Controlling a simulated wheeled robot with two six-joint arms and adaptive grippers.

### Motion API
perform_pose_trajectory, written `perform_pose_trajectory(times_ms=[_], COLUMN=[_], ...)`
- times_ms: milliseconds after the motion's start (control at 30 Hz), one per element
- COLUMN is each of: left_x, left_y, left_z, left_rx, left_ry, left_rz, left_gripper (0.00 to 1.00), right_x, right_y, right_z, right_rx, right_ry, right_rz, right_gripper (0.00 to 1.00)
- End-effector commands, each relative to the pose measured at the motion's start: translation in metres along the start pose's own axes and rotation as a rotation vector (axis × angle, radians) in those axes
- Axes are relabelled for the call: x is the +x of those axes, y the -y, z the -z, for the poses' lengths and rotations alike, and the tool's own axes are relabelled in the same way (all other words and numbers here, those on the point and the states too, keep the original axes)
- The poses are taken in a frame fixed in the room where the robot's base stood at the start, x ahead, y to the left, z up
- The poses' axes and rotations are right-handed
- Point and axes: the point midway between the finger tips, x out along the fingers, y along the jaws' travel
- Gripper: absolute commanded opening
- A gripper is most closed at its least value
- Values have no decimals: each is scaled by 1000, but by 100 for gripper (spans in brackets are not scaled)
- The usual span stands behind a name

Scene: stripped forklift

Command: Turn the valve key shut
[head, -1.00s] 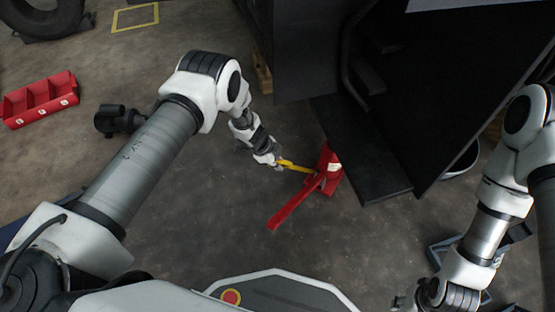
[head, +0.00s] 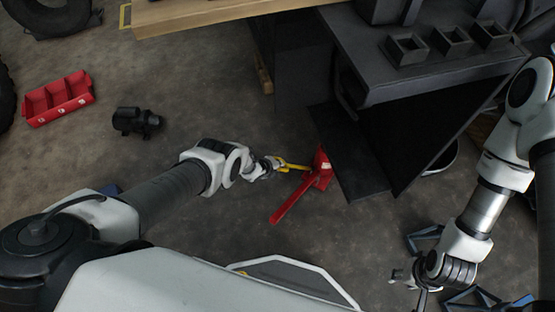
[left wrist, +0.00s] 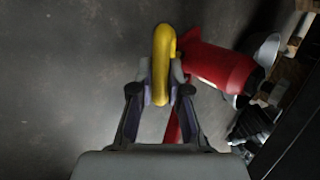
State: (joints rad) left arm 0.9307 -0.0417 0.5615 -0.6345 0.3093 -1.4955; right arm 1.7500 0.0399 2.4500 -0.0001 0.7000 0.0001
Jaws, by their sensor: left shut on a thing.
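The yellow valve key (head: 292,167) sits on a red jack-like body (head: 323,168) on the floor, left of the dark forklift. A long red bar (head: 290,204) runs from the body toward me. My left gripper (head: 276,164) is shut on the key's outer end. In the left wrist view the key (left wrist: 162,55) is a rounded yellow bar between the fingers (left wrist: 160,92), with the red body (left wrist: 217,65) just to its right. The key's joint with the body is partly hidden there. My right gripper (head: 422,284) hangs at lower right, away from the key; its fingers are unclear.
The dark forklift (head: 405,120) stands close right of the red body. A wooden tabletop (head: 230,14) crosses the top. A red bin (head: 58,98) and a black part (head: 136,121) lie at left. Blue-grey frames (head: 478,300) lie near my right gripper.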

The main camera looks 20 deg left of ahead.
Motion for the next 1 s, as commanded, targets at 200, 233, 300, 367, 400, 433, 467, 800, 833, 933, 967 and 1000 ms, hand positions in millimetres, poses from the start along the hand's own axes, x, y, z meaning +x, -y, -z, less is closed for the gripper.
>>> perform_pose_trajectory(times_ms=[200,233,300,367,400,433,467,800,833,933,967,1000], left_x=[0,0,1,1,1,1,1,2,2,2,2,2], left_y=[-2,-2,-2,-3,-3,-2,-3,-2,-2,-2,-2,-2], left_z=[0,0,0,0,0,-1,-1,-1,-1,-1,-1,-1], left_rx=[131,144,174,193,205,212,217,239,239,239,239,239], left_ry=[32,34,42,46,49,51,52,57,57,57,57,57], left_rz=[59,64,77,86,91,95,97,106,106,106,106,106], left_gripper=[0,0,0,0,0,0,0,0,0,0,0,23], right_x=[-8,-8,-9,-9,-9,-9,-9,-10,-10,-10,-10,-10], right_y=[0,0,0,0,0,0,0,0,0,0,0,0], right_z=[0,0,0,0,0,0,0,0,0,0,0,0], right_rx=[0,0,0,0,0,0,0,0,0,0,0,0], right_ry=[0,0,0,0,0,0,0,0,0,0,0,0], right_rz=[0,0,0,0,0,0,0,0,0,0,0,0], right_gripper=[40,40,40,40,40,40,40,40,40,40,40,40])
